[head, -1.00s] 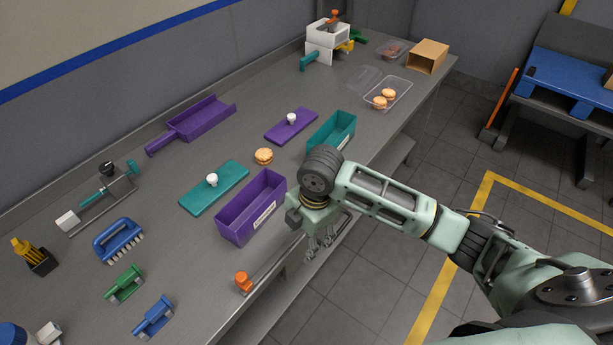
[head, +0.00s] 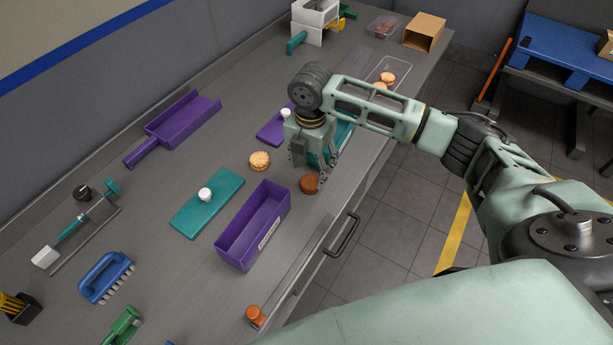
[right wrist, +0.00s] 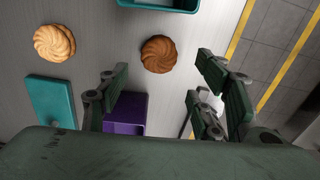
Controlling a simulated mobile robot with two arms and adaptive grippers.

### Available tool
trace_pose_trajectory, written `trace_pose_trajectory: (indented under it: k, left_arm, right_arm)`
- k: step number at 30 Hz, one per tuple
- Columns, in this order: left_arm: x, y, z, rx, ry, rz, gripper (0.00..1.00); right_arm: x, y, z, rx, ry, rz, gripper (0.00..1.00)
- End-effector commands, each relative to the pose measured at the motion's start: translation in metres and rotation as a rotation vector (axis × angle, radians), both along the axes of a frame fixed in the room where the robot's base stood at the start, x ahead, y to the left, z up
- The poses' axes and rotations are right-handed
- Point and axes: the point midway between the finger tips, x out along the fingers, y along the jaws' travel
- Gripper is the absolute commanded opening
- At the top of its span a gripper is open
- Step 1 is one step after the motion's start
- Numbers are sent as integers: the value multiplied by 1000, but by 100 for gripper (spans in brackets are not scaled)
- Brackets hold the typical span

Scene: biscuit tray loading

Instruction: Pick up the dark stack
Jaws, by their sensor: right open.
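The dark stack (head: 309,184) is a brown round biscuit stack on the bench near its front edge, right of the purple bin. It also shows in the right wrist view (right wrist: 159,54), upper middle, beyond the fingers. My right gripper (head: 316,172) is open and empty, above and just behind the dark stack in the head view. In the right wrist view its fingers (right wrist: 165,95) are spread, with the stack ahead between their lines and not between the pads. A pale biscuit stack (head: 259,160) stands to the left. My left gripper is not in view.
A purple bin (head: 229,245) stands close left of the dark stack. A teal bin (head: 343,137) is partly hidden behind my right gripper. A teal lid (head: 183,219) and a purple lid (head: 265,133) lie on the bench. A drawer handle (head: 346,236) sticks out in front.

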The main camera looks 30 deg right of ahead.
Motion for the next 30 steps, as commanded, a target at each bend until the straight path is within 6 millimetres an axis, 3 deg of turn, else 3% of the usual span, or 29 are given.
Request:
trace_pose_trajectory:
  k: [3,7,11,15,19,23,30]
  left_arm:
    - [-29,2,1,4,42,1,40]
    - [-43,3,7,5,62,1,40]
    - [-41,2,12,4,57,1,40]
    - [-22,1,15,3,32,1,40]
    - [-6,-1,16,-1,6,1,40]
    - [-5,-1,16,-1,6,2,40]
    - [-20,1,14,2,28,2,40]
  right_arm:
    - [0,0,-13,1,2,0,59]
    - [4,0,-28,0,4,-1,59]
    - [9,0,-48,0,2,-1,59]
    - [8,-1,-63,-1,1,1,59]
    - [9,-1,-65,0,-1,1,59]
    - [9,-1,-65,0,-1,1,59]
    - [9,-1,-65,0,-1,1,38]
